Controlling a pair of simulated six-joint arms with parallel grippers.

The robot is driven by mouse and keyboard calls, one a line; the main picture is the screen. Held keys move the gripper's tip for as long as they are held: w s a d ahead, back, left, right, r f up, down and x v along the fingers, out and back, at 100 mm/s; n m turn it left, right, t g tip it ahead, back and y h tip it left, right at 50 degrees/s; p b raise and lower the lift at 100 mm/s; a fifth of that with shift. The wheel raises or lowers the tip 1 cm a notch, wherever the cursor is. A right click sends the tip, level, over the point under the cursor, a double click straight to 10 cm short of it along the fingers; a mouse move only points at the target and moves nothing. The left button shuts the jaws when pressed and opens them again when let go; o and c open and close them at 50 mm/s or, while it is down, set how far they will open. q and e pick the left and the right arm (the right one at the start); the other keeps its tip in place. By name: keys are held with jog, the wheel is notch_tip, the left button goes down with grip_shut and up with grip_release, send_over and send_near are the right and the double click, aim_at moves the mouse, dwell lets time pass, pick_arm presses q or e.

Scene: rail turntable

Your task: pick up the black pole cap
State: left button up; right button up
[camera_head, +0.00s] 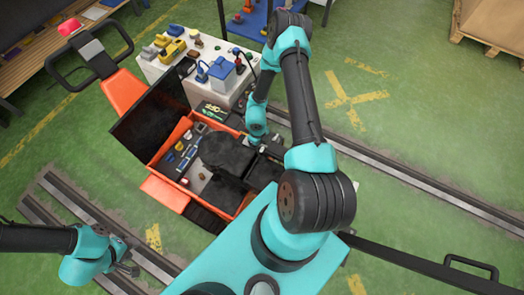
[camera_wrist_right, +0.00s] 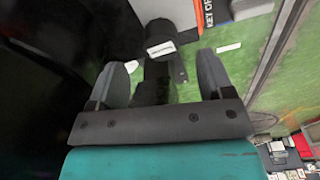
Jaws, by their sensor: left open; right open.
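In the right wrist view a black cylindrical piece with a white label (camera_wrist_right: 162,38) lies beyond my fingertips, roughly between them. It may be the black pole cap, but I cannot tell for sure. My right gripper (camera_wrist_right: 166,72) is open with nothing between its fingertips that I can see it grip. In the head view my right arm reaches over the orange cart (camera_head: 165,190), and its gripper (camera_head: 266,143) is small and dark at the cart's right side. My left gripper (camera_head: 128,262) is open at the lower left, apart from the cart.
The cart holds a large black shape (camera_head: 227,155) and several small items. A white-topped table (camera_head: 215,52) with tools stands behind it. Metal rails (camera_head: 430,192) run along the green floor. A wooden crate (camera_head: 490,25) stands at the upper right. The floor at right is mostly clear.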

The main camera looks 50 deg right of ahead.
aim_at(262, 149)
jog(key=shift+f, duration=0.1)
jog(key=shift+s+d+f, duration=0.1)
jog(key=shift+s+f, duration=0.15)
jog(key=shift+f, duration=1)
jog(key=shift+s+f, duration=0.25)
jog(key=shift+f, duration=1)
jog(key=c, duration=1)
jog(key=shift+r, duration=0.1)
notch_tip(262, 149, up, 18)
